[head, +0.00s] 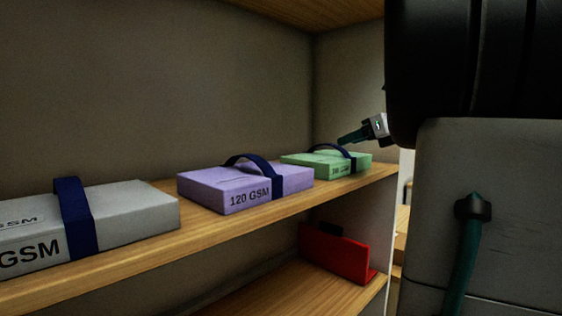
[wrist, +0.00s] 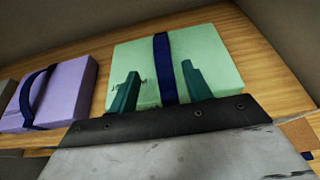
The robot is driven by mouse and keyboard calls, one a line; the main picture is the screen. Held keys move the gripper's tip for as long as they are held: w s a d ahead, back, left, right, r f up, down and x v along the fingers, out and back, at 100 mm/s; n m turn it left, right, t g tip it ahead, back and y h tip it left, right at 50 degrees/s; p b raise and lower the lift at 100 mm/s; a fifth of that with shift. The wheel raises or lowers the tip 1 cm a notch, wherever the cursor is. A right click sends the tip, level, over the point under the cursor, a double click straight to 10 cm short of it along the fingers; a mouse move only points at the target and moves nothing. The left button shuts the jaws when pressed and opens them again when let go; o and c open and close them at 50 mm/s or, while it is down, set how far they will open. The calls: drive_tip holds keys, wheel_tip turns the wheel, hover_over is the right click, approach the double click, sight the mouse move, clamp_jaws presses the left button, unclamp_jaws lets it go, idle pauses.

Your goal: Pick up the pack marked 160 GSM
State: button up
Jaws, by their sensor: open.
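A light green pack (head: 325,162) with a dark blue strap handle (head: 333,149) lies on the upper shelf at its right end. Its printed mark ends in GSM, but the number is too small to read surely. In the wrist view the green pack (wrist: 209,47) fills the middle, and its strap (wrist: 164,68) runs between my two teal fingers. My gripper (wrist: 160,74) is open, with one finger on each side of the strap as seen from the wrist.
A purple pack (head: 243,187) marked 120 GSM lies left of the green one, and a grey pack (head: 130,205) lies further left. A red holder (head: 337,253) stands on the lower shelf. The shelf's back wall (head: 160,90) and right side wall are close.

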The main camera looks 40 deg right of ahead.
sight(328, 157)
drive_tip(key=x, duration=0.5)
drive_tip(key=r+x, duration=0.1)
drive_tip(key=x, duration=0.2)
drive_tip(key=shift+w+d, duration=0.25)
drive_tip(key=shift+w, duration=0.25)
clamp_jaws()
